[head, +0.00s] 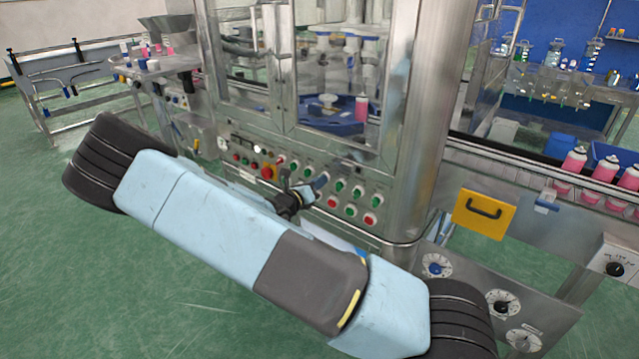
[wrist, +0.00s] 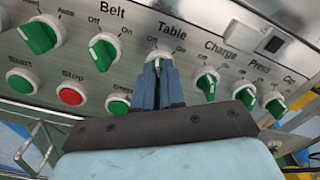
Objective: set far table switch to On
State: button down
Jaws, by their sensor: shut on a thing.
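The Table switch (wrist: 158,55) is a green knob on a white round collar, under the label "Table" with "Off" to its upper left and "On" to its upper right. My gripper (wrist: 158,68) is shut on this green knob, its blue fingers on either side. The fingers hide most of the knob, so I cannot tell which way it points. In the head view my gripper (head: 306,190) is at the front of the control panel (head: 240,143), and the knob it holds cannot be made out there.
The Belt switch (wrist: 104,50) is close on the left and the Charge switch (wrist: 207,84) close on the right. A red Stop button (wrist: 71,95) and a green button (wrist: 118,104) lie below. A yellow handled plate (head: 484,213) is at the right.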

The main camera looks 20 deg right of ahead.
jog(key=shift+w, duration=0.1)
jog(key=shift+m, duration=0.3)
jog(key=m, duration=1.1)
jog(key=shift+a+f, duration=0.1)
jog(key=shift+a, duration=0.1)
jog(key=shift+m, duration=0.3)
